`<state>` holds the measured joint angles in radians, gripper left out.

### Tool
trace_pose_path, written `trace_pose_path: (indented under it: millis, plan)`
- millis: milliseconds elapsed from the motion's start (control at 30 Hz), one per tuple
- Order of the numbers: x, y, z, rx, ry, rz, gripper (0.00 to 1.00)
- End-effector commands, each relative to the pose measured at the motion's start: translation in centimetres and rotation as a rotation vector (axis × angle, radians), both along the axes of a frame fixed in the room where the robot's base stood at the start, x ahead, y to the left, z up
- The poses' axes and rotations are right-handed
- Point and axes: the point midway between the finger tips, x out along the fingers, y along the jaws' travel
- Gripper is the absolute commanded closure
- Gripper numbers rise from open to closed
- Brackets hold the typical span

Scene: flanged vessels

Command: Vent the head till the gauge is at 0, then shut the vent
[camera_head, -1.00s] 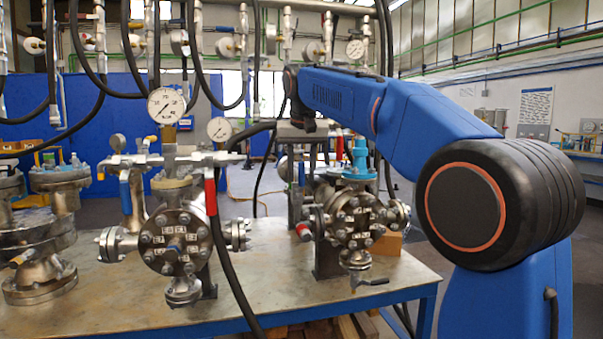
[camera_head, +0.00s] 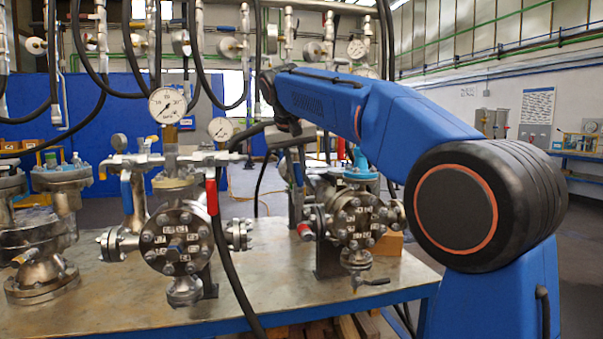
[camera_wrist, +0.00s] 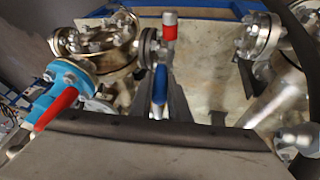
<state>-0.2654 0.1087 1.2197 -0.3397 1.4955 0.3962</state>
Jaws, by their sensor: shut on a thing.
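My gripper (camera_wrist: 161,100) is shut on a blue lever handle (camera_wrist: 160,84) in the wrist view, with a finger on each side. The lever is by a flanged vessel, whose bolted round front (camera_head: 354,221) shows in the head view. A blue valve body (camera_wrist: 62,82) with a red lever (camera_wrist: 55,108) is to the left of my fingers. A red-tipped fitting (camera_wrist: 169,25) is beyond them. A large dial gauge (camera_head: 167,105) stands above the middle vessel (camera_head: 176,243); a smaller gauge (camera_head: 220,128) is beside it. I cannot read either needle surely.
Another flanged vessel (camera_head: 38,240) stands at the left of the metal bench (camera_head: 255,285). A black hose (camera_head: 232,270) hangs over the bench front by a red handle (camera_head: 212,196). Several hoses and gauges hang behind. The bench between the vessels is partly bare.

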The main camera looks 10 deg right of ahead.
Motion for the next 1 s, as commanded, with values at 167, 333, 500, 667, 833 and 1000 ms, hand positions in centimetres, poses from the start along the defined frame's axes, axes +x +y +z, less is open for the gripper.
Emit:
trace_pose_path:
  millis: [167, 333, 500, 667, 833, 1000]
  plan:
    - [0.0, 1.1, -0.4, -0.12, 0.004, 0.002, 1.0]
    - [0.0, 1.6, -0.5, -0.196, 0.003, 0.002, 1.0]
    - [0.0, 1.6, -0.5, -0.215, 0.002, -0.001, 1.0]
    - [0.0, 1.6, -0.5, -0.215, 0.002, -0.001, 1.0]
    - [0.0, 1.6, -0.5, -0.214, 0.002, -0.001, 0.65]
    - [0.0, 1.6, -0.5, -0.213, 0.0, -0.001, 0.65]
